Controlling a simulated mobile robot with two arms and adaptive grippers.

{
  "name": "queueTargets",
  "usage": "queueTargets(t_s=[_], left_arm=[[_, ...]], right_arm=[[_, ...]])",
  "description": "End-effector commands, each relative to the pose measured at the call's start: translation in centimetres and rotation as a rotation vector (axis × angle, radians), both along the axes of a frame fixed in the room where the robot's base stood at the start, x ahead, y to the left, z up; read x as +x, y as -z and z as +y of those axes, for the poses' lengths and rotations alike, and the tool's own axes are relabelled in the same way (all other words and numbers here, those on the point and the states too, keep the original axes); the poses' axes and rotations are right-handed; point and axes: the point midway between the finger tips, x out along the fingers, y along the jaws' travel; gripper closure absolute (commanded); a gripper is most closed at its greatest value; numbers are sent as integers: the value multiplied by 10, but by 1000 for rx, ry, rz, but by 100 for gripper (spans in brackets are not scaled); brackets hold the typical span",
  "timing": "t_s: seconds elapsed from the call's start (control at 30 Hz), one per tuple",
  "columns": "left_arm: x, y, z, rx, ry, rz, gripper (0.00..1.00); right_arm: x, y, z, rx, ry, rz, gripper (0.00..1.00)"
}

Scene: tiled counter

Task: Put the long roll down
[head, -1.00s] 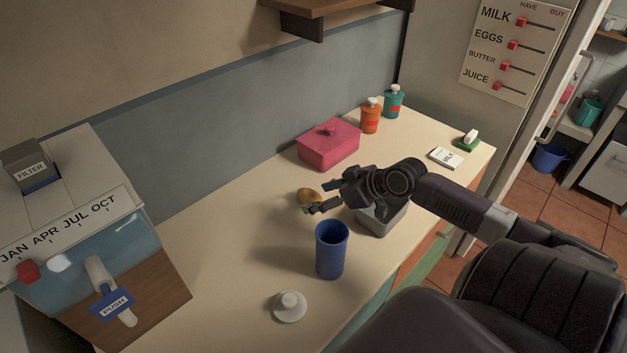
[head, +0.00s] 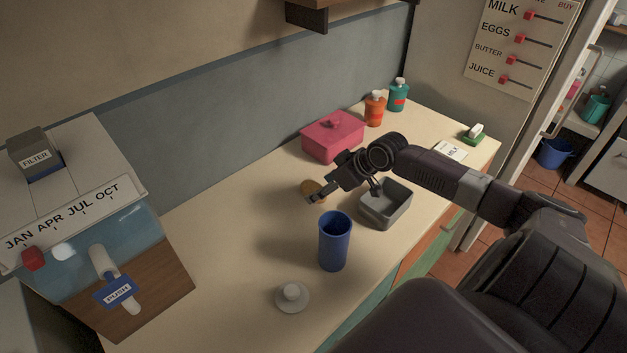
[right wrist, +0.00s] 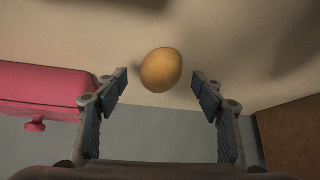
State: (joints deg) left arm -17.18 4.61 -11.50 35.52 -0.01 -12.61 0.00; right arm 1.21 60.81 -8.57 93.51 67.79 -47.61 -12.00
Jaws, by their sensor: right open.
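A golden-brown roll (head: 311,187) rests on the counter (head: 225,235), between the pink box and the blue cup. In the head view my right gripper partly covers it. My right gripper (head: 345,190) is open and empty, above the counter just right of the roll. In the right wrist view the roll (right wrist: 161,70) looks round and lies beyond and between the spread fingertips (right wrist: 162,85), touching neither. My left gripper is not in view.
A grey bin (head: 388,212) stands right of the roll, a blue cup (head: 333,245) in front. A white lid-like piece (head: 292,297) lies nearer. A pink lidded box (head: 333,140) and orange (head: 375,108) and green bottles (head: 398,95) stand behind.

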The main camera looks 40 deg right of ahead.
Motion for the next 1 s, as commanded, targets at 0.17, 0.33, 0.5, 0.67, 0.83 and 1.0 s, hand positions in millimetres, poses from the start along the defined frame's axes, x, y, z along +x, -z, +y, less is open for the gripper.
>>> queueTargets(t_s=[0.17,0.33,0.5,0.67,0.83,1.0], left_arm=[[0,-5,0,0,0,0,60],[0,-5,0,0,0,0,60],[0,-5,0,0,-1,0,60],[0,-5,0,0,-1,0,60],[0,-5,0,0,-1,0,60],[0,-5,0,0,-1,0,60]], right_arm=[[14,17,5,3,2,-1,38],[17,22,6,-1,-2,1,38],[17,22,6,-1,-2,1,41],[17,22,6,-1,-1,0,59],[16,22,6,-1,-1,0,78],[17,22,6,-1,-1,0,87]])
